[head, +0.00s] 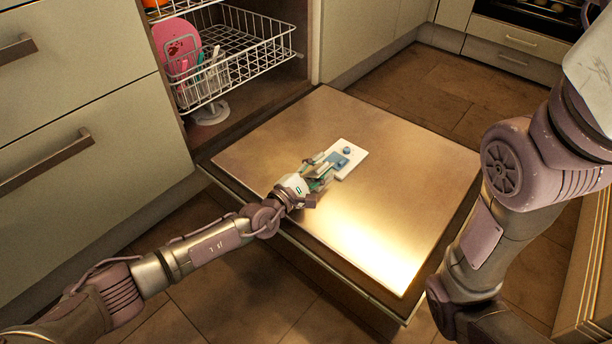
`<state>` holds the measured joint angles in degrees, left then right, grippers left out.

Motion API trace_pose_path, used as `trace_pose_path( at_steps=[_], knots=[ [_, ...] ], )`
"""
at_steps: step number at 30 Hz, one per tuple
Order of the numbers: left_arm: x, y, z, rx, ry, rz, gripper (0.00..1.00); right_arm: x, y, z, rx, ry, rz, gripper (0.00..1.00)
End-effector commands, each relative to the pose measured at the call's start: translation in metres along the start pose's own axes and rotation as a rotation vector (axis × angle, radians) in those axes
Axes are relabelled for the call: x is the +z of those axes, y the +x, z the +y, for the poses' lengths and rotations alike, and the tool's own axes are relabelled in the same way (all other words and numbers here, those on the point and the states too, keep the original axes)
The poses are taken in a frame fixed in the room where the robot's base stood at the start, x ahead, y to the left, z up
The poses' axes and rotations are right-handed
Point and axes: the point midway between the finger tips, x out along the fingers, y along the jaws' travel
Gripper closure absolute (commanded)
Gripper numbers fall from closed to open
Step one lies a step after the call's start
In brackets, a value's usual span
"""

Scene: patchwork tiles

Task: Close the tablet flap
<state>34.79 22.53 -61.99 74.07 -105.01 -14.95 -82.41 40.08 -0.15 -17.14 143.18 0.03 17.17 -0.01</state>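The tablet dispenser is a small white panel (356,160) on the inner face of the open dishwasher door (390,215). It has a blue part (339,160) and a round blue knob (347,151). My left gripper (319,168) is low over the door, at the near left edge of the panel. Its fingers overlap this edge in the view, so I cannot tell whether they touch the flap or how far the flap stands open. The finger gap is too small to read. My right arm shows at the right, but its gripper is out of view.
Cabinet drawers (75,60) stand at the left. The rest of the door's inner face is bare. An oven (530,15) is at the back right.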

Motion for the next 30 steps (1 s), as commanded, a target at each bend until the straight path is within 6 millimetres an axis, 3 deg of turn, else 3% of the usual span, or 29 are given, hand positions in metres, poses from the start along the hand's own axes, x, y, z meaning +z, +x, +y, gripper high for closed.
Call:
trace_pose_path(
  at_steps=[15, 21, 30],
  knots=[
    [-0.002, -0.099, 0.001, 0.000, 0.004, 0.004, 0.62, -0.001, 0.000, -0.001, -0.003, 0.000, 0.001, 0.60],
    [-0.001, -0.112, 0.001, 0.002, 0.003, 0.002, 0.62, -0.001, 0.000, -0.001, -0.003, 0.000, 0.001, 0.60],
    [-0.001, -0.113, 0.001, 0.002, 0.003, 0.002, 0.62, -0.001, 0.000, -0.001, -0.003, 0.000, 0.001, 0.60]
  ],
)
